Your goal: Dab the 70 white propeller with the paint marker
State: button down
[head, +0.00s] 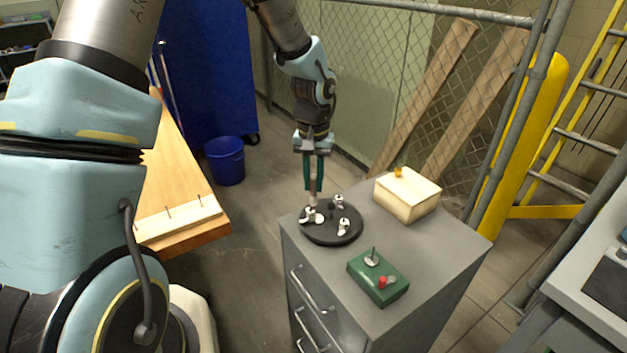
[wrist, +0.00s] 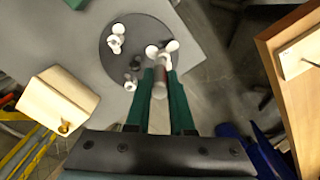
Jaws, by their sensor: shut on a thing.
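My gripper (head: 313,188) is shut on a slim paint marker (head: 313,203), pointing down over the left part of a round black disc (head: 348,238). The marker (wrist: 160,82) also shows between the green fingers in the wrist view. Its lower end is at or just above a white propeller (head: 316,219); I cannot tell whether they touch. That propeller (wrist: 172,46) lies just past the fingertips in the wrist view. Two other white propellers stand on the disc, one at the back (head: 339,200) and one at the front right (head: 344,226). No number is readable on any propeller.
The disc is on a grey drawer cabinet (head: 430,262). A cream box with a yellow knob (head: 408,200) stands behind right, and a green control box (head: 378,279) with a lever and red button stands in front. A wooden bench (head: 180,222) is at left.

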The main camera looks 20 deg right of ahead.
jog(key=shift+f, duration=0.4)
dwell(1.4)
jog(key=shift+r, duration=0.15)
jog(key=shift+r+p, duration=1.75)
jog(key=shift+r, duration=0.65)
